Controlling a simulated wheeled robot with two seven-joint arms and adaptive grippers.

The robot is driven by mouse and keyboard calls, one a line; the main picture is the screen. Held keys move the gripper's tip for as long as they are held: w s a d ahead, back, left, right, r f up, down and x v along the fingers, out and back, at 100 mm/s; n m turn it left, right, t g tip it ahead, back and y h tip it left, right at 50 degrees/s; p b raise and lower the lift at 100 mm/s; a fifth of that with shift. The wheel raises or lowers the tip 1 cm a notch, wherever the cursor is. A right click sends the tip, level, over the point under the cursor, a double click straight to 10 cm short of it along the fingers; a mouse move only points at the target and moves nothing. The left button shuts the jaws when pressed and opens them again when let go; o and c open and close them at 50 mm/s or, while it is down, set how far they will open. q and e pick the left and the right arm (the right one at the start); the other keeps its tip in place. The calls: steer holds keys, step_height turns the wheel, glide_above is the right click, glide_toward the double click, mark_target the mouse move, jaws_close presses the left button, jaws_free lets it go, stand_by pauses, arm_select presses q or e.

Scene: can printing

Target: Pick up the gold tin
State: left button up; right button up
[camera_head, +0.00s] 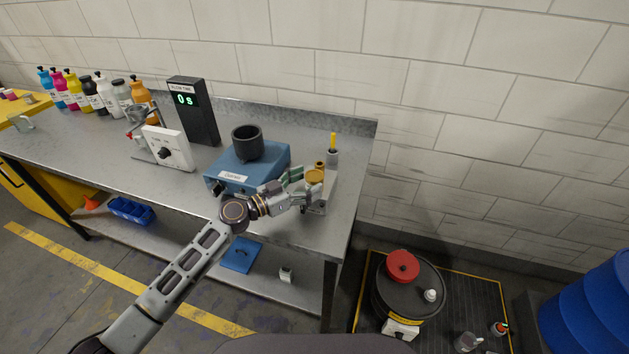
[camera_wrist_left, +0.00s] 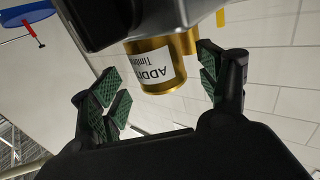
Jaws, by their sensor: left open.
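The gold tin (camera_head: 315,176) stands near the right end of the metal bench, just beyond my left gripper (camera_head: 303,187). In the left wrist view the gold tin (camera_wrist_left: 157,68) has a white label with black letters, partly cut off by a dark part at the top. My left gripper (camera_wrist_left: 160,90) is open, with green-padded fingers to either side of the tin's line. No grip on the tin shows. In the head view the fingers partly hide the tin's lower part. My right gripper is not in view.
A blue device (camera_head: 247,168) with a black cup (camera_head: 247,143) stands left of the tin. A yellow-tipped grey item (camera_head: 333,148) is close behind it. A black timer box (camera_head: 194,112) and several bottles are farther left. A black drum (camera_head: 410,285) stands on the floor right.

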mark_target(306, 182)
arm_select(q)
steer(key=shift+p+x, duration=0.4)
steer(key=shift+x, duration=0.75)
steer(key=shift+w+d, duration=0.25)
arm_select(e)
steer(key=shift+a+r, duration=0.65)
arm_select(q)
steer(key=shift+c, duration=0.4)
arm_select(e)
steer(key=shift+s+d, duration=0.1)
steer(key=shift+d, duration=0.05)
arm_select(q)
steer(key=c, duration=1.1)
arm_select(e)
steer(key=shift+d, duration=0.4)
arm_select(q)
steer(key=shift+r, duration=0.1)
